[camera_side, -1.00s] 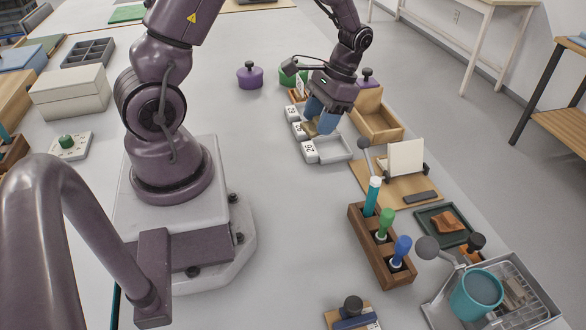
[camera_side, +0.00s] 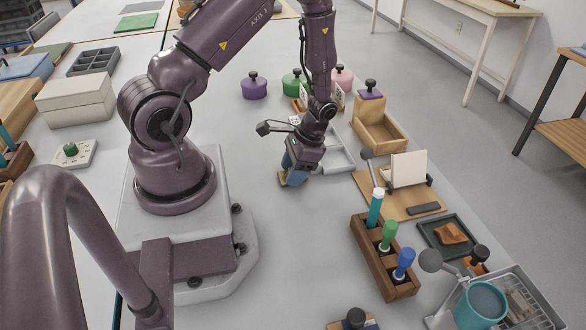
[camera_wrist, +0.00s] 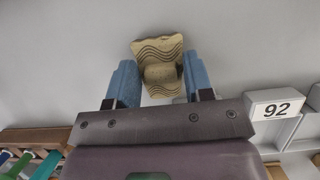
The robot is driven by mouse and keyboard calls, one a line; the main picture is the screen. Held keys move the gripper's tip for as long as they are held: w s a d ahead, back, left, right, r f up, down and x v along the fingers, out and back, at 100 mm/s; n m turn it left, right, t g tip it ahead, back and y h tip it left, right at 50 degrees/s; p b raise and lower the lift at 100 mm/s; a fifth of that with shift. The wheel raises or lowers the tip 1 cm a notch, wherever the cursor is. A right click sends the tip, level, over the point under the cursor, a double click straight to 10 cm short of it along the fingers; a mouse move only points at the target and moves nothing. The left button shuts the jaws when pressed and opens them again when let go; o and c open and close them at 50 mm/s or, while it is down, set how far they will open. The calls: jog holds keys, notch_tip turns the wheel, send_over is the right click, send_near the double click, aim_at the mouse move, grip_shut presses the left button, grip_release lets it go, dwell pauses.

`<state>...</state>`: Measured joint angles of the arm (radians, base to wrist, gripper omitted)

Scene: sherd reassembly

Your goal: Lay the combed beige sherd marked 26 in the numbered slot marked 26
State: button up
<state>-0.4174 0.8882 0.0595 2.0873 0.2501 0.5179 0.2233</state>
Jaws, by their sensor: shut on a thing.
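My gripper (camera_wrist: 160,85) is shut on the combed beige sherd (camera_wrist: 157,62), its blue fingers on either side in the wrist view. Dark wavy lines cross the sherd's face; its number does not show. In the side view, my gripper (camera_side: 295,166) is low over the pale table, left of the grey slots (camera_side: 338,158), with a bit of sherd (camera_side: 283,180) showing beneath. I cannot tell whether the sherd touches the table. In the wrist view, a white label (camera_wrist: 277,108) reads 92, which is 26 upside down, on the nearest slot (camera_wrist: 284,132), right of the sherd.
A wooden rack (camera_side: 385,262) with coloured handled tools stands to the front right. A wooden box (camera_side: 380,130) and a board with a white card (camera_side: 407,168) stand beyond the slots. Purple (camera_side: 254,86) and green (camera_side: 293,82) knobbed weights stand behind.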

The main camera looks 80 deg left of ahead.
jog(key=o, duration=1)
jog(key=shift+f, duration=0.1)
jog(key=w+d+r+t, duration=0.1)
jog(key=w+d+r, duration=0.15)
jog(key=r, duration=0.65)
jog(key=w+d+r+t, duration=0.1)
jog(key=w+r, duration=0.2)
jog(key=r, duration=0.7)
jog(key=s+d+r+t, duration=0.4)
jog(key=d+r, duration=0.1)
jog(key=r, duration=0.2)
jog(key=s+d+r+t, duration=0.3)
jog(key=d+r, duration=0.3)
jog(key=r, duration=0.2)
jog(key=shift+s+t, duration=0.4)
jog(key=shift+s, duration=0.15)
jog(key=shift+o, duration=0.2)
jog(key=shift+s+d+r, duration=0.2)
jog(key=shift+s+r, duration=0.05)
jog(key=shift+s, duration=0.05)
